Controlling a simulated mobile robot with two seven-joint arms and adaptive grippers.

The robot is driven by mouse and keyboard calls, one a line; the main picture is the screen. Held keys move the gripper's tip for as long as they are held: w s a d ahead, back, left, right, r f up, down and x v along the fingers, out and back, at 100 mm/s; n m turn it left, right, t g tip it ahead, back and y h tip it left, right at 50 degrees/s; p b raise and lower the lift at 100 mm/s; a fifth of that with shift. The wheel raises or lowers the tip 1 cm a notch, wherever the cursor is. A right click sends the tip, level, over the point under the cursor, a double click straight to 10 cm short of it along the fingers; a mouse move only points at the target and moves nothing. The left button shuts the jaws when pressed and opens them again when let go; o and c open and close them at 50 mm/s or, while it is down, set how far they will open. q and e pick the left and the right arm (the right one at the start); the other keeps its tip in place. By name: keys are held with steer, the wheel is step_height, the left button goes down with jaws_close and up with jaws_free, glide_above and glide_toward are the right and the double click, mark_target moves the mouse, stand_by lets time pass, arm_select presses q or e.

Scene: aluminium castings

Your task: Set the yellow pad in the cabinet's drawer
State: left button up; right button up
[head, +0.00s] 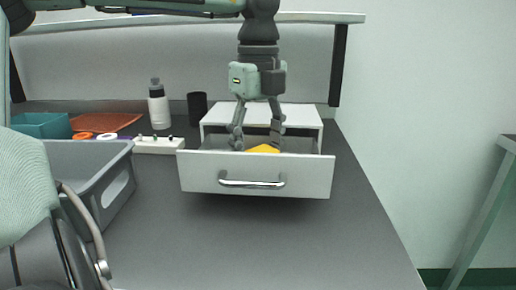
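The yellow pad (264,149) lies in the open drawer (256,175) of the white cabinet (262,113). Only its top shows above the drawer front, so how it rests on the drawer floor is hidden. My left gripper (257,146) points straight down into the drawer. Its fingers are spread, one left of the pad and one by its right part. A small gap shows between the left finger and the pad; contact on the right cannot be told. My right gripper is not in view.
A grey crate (120,190) stands at the left. The grey table (290,245) is clear in front of the drawer.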

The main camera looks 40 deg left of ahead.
mark_target(259, 151)
arm_select(q)
steer(key=shift+f, duration=0.15)
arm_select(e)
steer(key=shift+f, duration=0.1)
arm_select(q)
steer(key=o, duration=0.6)
steer(key=shift+o, duration=0.4)
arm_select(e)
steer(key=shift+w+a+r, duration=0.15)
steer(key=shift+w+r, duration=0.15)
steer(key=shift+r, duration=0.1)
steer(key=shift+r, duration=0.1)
arm_select(q)
steer(key=shift+r, duration=0.25)
step_height(259, 151, up, 12)
steer(key=shift+p, duration=0.3)
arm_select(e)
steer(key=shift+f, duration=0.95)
arm_select(q)
steer(key=shift+f, duration=0.1)
